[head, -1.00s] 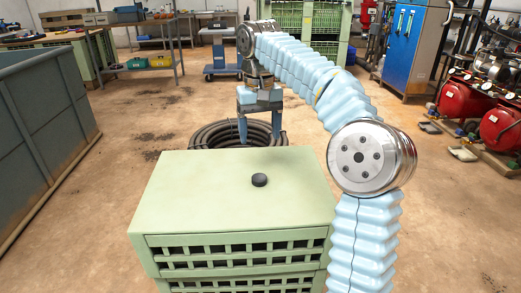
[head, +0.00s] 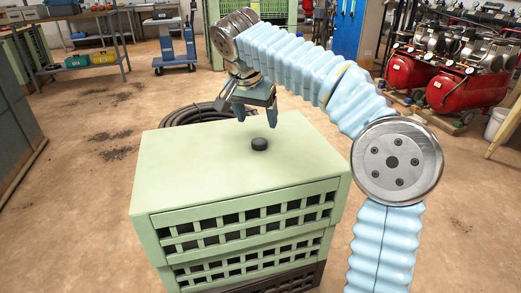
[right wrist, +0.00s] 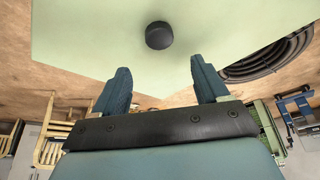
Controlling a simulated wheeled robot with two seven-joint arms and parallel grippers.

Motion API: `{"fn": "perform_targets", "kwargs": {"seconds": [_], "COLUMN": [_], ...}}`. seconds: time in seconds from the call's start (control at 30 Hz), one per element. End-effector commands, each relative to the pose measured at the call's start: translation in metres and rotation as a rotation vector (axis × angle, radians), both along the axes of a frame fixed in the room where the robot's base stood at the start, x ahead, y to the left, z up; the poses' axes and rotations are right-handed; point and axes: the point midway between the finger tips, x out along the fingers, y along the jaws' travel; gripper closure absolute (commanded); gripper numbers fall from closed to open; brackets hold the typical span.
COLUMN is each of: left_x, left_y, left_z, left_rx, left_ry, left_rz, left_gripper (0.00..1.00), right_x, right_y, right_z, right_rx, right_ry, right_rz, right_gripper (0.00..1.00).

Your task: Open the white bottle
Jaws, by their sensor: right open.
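A small round black cap-like piece (head: 259,144) lies on the flat green top of a stack of slotted crates (head: 190,165). It also shows in the right wrist view (right wrist: 159,36), ahead of the fingertips. My right gripper (head: 257,116) points down just behind and above the black piece. In the right wrist view its two fingers (right wrist: 160,70) are apart with nothing between them. The black piece appears apart from both fingers. I see no white bottle in either view. My left gripper is out of view.
A coil of black hose (head: 195,115) lies behind the crates. Red compressor tanks (head: 460,90) stand at the right, and a blue trolley (head: 172,45) stands at the back left. The crate top is otherwise bare, and the floor to the left is open.

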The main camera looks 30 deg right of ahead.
Motion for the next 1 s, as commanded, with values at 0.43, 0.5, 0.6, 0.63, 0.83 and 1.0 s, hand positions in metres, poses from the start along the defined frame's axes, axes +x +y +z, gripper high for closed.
{"fn": "perform_targets", "kwargs": {"seconds": [0.43, 0.5, 0.6, 0.63, 0.83, 1.0], "left_x": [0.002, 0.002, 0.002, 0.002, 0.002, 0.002], "left_y": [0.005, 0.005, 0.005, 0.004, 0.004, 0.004], "left_z": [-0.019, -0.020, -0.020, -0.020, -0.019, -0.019], "left_rx": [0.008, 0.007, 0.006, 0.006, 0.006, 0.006], "left_ry": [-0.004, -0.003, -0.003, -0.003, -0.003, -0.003], "left_rz": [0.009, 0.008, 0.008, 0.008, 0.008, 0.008], "left_gripper": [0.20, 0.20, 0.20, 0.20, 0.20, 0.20], "right_x": [0.007, 0.009, 0.011, 0.011, 0.011, 0.011], "right_y": [-0.008, -0.011, -0.013, -0.013, -0.013, -0.013], "right_z": [-0.058, -0.065, -0.070, -0.070, -0.070, -0.070], "right_rx": [0.001, 0.002, 0.002, 0.002, 0.002, 0.002], "right_ry": [0.004, 0.003, 0.001, 0.000, 0.000, 0.000], "right_rz": [-0.001, 0.000, -0.001, -0.001, 0.000, 0.000], "right_gripper": [0.26, 0.26, 0.26, 0.26, 0.29, 0.55]}}
